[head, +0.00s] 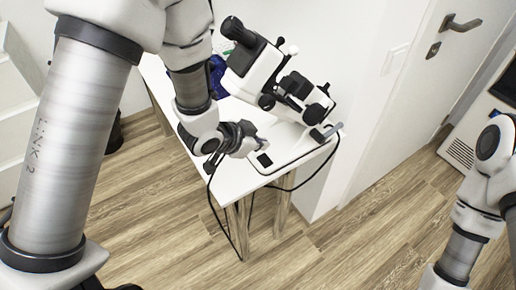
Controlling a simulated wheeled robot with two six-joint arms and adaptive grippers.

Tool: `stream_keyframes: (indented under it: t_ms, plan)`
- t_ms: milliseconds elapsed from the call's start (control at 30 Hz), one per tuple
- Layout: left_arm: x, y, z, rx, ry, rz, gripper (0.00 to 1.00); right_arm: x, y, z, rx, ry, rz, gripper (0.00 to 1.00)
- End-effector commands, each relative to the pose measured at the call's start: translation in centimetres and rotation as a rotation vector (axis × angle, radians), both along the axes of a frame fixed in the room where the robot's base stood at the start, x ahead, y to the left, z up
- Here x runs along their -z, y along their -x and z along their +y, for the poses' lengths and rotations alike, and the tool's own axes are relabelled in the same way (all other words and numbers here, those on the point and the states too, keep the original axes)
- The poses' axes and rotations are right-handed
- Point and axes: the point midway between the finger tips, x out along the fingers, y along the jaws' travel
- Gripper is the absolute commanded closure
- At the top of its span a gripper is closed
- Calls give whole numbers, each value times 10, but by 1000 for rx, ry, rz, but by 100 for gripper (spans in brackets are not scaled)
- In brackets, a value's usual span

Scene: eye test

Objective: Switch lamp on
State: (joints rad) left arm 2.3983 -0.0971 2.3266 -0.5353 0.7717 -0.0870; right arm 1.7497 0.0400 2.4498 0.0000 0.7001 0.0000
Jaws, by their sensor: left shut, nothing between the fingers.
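The lamp is a white and black eye-test instrument (262,68) on the white table (240,178), with a white base plate (290,150). A small black part (264,160) sits at the near left corner of the base; I cannot tell whether it is the switch. My left gripper (257,142) is shut and empty, close to that corner, just above and left of the black part. I cannot tell whether it touches anything. My right arm shows at the right edge, but its gripper is out of view. No light from the lamp can be seen.
A small grey lever-like part (333,131) stands at the right of the base. A black cable (212,200) hangs off the table's front edge. A blue object (217,76) lies behind my left arm. A white door (425,80) is at right. Wooden floor (330,250) in front is clear.

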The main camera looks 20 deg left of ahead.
Motion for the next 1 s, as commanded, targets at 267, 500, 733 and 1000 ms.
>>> stream_keyframes:
  t_ms: [267, 500, 733, 1000]
  plan:
    - [35, -2, 6, -2, 1, 3, 100, 4, 0, 0, 0, 0, 0, 58]
    - [36, -2, 6, -2, 0, 2, 100, 3, 0, 0, 0, 0, 0, 58]
    - [39, -3, 7, -2, 35, 28, 100, -4, 0, 0, 0, 0, -1, 58]
    - [38, -1, 5, 0, 32, 27, 100, -4, 0, 0, 0, 0, 0, 58]
